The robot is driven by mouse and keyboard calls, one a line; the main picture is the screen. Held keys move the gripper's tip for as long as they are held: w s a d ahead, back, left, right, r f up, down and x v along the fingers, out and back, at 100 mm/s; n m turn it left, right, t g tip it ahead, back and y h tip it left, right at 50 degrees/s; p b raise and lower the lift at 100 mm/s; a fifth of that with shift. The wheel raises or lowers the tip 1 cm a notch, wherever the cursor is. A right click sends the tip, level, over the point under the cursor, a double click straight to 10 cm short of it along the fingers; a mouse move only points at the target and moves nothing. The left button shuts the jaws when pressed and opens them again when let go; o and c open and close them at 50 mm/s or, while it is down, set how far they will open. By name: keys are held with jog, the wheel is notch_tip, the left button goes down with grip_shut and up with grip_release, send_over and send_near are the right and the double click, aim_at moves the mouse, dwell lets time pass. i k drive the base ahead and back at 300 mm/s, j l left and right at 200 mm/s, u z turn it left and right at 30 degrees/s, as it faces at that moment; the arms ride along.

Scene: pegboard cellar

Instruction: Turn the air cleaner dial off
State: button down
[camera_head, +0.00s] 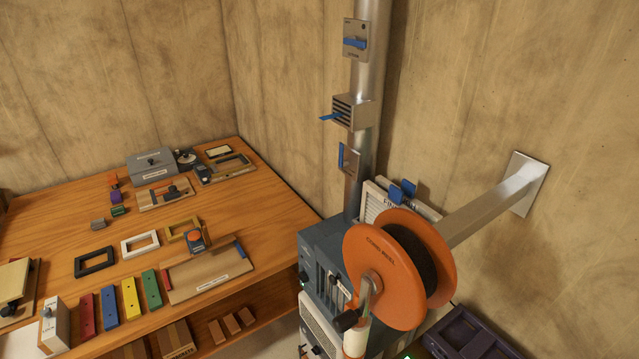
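A blue-grey vented box (322,248) stands at the foot of the metal pipe, partly covered by an orange reel. It may be the air cleaner, but I cannot read a label on it. Its front has dark slots and a small pale part that I cannot make out. A lighter vented unit (313,332) sits below it, cut off by the bottom edge. I cannot pick out a dial for certain on either one. My gripper is not in view.
The orange cord reel (376,262) hangs on a metal wall arm (490,207), its crank in front of the boxes. Blue-levered fittings line the pipe (370,105). A wooden bench (60,230) with blocks, frames and tools fills the left. A dark purple tray (470,335) lies lower right.

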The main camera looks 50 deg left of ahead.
aim_at(302, 277)
jog(key=u, duration=1.65)
jog(key=i+j, duration=0.2)
jog(key=j, duration=0.2)
jog(key=i+j, duration=0.2)
jog(key=j, duration=0.15)
jog(key=i+j, duration=0.2)
jog(key=j, duration=0.2)
